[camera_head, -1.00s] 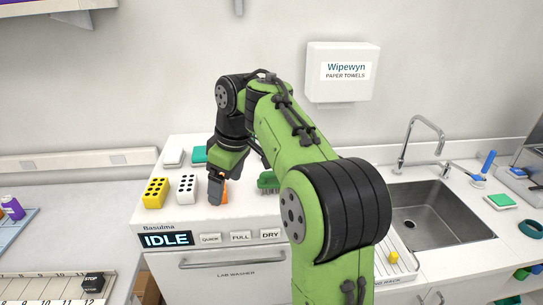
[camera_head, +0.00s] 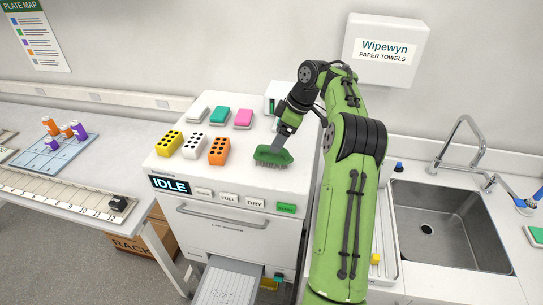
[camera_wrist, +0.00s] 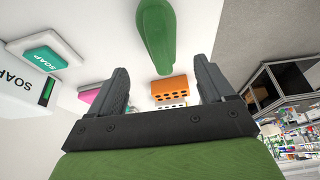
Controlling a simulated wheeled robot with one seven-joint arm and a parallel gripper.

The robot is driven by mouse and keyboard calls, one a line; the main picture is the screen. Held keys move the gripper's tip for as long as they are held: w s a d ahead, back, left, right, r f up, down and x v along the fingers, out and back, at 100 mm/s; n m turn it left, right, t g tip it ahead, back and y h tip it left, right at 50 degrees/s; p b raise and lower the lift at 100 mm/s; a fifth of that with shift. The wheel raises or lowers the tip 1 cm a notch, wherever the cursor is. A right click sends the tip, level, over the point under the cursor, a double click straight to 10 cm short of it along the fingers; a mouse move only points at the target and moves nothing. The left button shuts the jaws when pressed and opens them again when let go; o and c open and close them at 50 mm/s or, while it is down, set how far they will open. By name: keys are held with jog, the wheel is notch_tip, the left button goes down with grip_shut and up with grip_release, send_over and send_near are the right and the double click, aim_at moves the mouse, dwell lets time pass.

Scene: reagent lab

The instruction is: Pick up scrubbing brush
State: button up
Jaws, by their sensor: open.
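The green scrubbing brush (camera_head: 272,157) lies on top of the lab washer, near its right front, with grey bristles showing along its front edge. My gripper (camera_head: 283,140) is at the brush, and the lower fingers partly overlap it in the head view. In the wrist view my gripper (camera_wrist: 160,82) is open, with its two fingers wide apart and nothing held between them. The brush's rounded green body (camera_wrist: 157,35) shows at the top centre of the wrist view. Whether a finger touches the brush cannot be told.
Yellow (camera_head: 169,143), white (camera_head: 194,145) and orange (camera_head: 219,151) blocks with holes stand left of the brush. White, teal and pink (camera_head: 243,119) pieces lie behind them. A soap dispenser (camera_wrist: 22,85) is close by. A sink (camera_head: 440,225) is at the right.

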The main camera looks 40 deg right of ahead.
aim_at(270, 154)
jog(key=f, duration=0.3)
jog(key=shift+w+d+b, duration=0.1)
jog(key=shift+w+b, duration=0.1)
jog(key=shift+b, duration=0.15)
jog(key=x, duration=0.2)
jog(key=a+x, duration=0.1)
jog(key=x, duration=0.2)
jog(key=shift+w+r+b, duration=0.1)
jog(key=shift+b, duration=0.2)
jog(key=shift+d, duration=0.1)
jog(key=shift+c, duration=0.6)
jog(key=c, duration=1.1)
notch_tip(270, 154, up, 10)
jog(key=shift+r+p, duration=0.1)
jog(key=shift+p, duration=0.75)
jog(key=o, duration=0.5)
jog(key=c, duration=0.3)
